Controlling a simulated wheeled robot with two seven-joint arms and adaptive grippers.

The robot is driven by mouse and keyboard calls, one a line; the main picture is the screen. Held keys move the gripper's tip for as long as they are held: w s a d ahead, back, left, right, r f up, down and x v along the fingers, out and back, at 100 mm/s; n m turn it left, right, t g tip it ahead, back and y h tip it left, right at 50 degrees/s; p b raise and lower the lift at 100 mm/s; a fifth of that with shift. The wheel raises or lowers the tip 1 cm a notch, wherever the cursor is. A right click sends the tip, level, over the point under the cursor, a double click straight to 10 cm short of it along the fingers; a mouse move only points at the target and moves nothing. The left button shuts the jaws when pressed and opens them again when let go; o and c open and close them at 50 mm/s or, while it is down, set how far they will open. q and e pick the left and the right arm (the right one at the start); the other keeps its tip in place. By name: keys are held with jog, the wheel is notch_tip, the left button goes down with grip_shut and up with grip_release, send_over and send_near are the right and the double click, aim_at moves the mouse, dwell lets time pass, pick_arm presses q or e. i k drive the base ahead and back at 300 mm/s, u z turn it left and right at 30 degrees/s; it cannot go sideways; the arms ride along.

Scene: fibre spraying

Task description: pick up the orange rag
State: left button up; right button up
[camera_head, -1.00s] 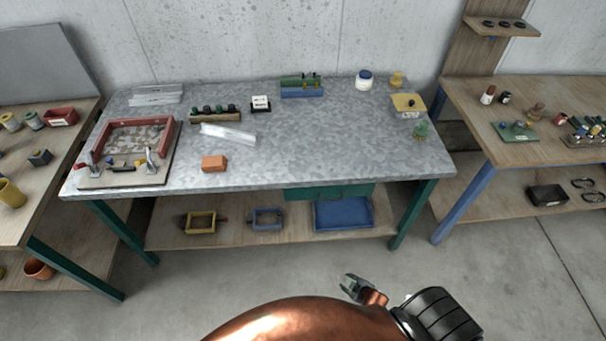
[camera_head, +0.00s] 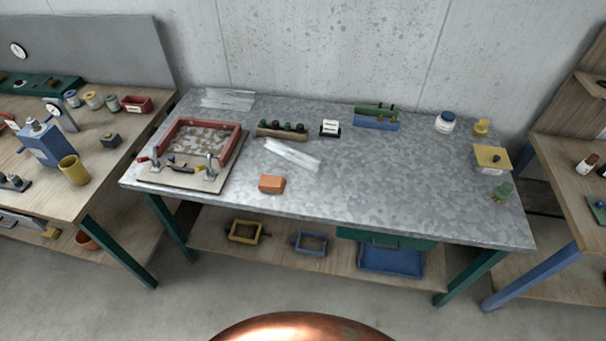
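The orange rag (camera_head: 271,184) looks like a small folded orange block. It lies near the front edge of the grey metal-topped table (camera_head: 360,195), left of the middle and to the right of the red-framed mould. Nothing touches it. Neither of my grippers is in view; only a copper-coloured part of mine shows at the bottom edge.
The red frame on its board (camera_head: 180,180) stands left of the rag. A wooden bench (camera_head: 95,190) stands at the left, another (camera_head: 570,190) at the right.

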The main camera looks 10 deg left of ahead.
aim_at(275, 184)
jog(key=z, duration=0.2)
jog(key=i, duration=0.65)
jog(key=u, duration=0.7)
jog(key=i, duration=0.45)
jog(key=u, duration=0.45)
